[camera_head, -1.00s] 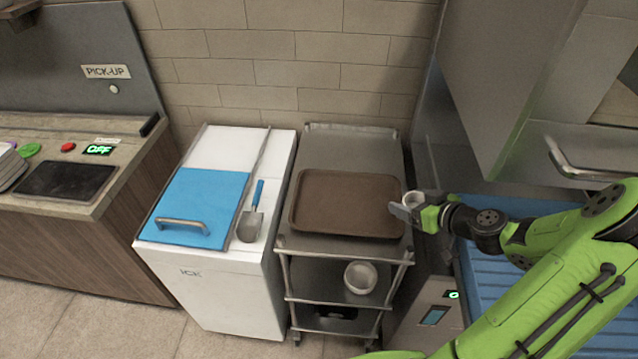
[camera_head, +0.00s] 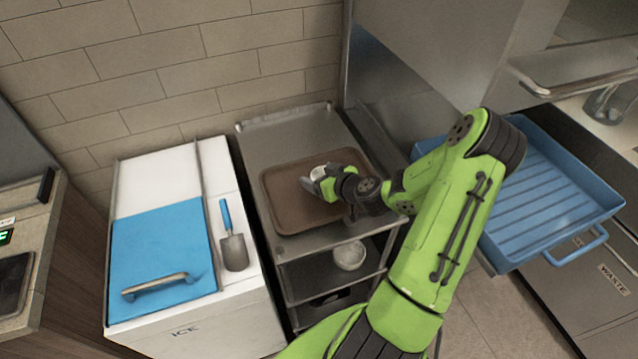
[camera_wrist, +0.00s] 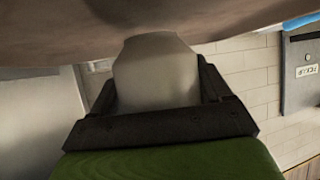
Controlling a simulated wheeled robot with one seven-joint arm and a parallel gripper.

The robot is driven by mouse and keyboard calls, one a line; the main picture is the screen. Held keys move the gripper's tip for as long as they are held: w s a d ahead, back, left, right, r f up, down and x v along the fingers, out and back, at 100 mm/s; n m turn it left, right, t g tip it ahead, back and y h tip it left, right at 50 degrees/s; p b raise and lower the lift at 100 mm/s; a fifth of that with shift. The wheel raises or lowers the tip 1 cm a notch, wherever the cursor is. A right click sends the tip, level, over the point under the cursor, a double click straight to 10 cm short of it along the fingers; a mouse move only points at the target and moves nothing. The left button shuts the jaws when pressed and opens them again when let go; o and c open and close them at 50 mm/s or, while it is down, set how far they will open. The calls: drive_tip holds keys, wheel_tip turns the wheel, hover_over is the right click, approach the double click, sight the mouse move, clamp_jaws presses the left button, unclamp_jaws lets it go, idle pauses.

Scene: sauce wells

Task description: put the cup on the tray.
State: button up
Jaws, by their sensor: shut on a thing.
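The white cup (camera_head: 318,173) is in my gripper (camera_head: 322,182), over the brown tray (camera_head: 283,212) on top of the metal cart. My gripper is shut on the cup. In the wrist view the pale cup (camera_wrist: 155,75) sits between the dark fingers, with a brown surface close by at the top of the picture. Part of the cup is hidden by the fingers in the head view. I cannot tell whether the cup touches the tray.
A white bowl (camera_head: 349,255) sits on the cart's lower shelf. The ice chest (camera_head: 180,335) with a blue lid and scoop (camera_head: 233,245) stands left of the cart. A blue bin (camera_head: 545,205) is at the right. The tray's left and front areas are bare.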

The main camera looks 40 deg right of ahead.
drive_tip(key=shift+f, duration=1)
drive_tip(key=shift+f+b, duration=0.2)
drive_tip(key=shift+b, duration=0.15)
drive_tip(key=o, duration=1)
drive_tip(key=shift+r, duration=0.15)
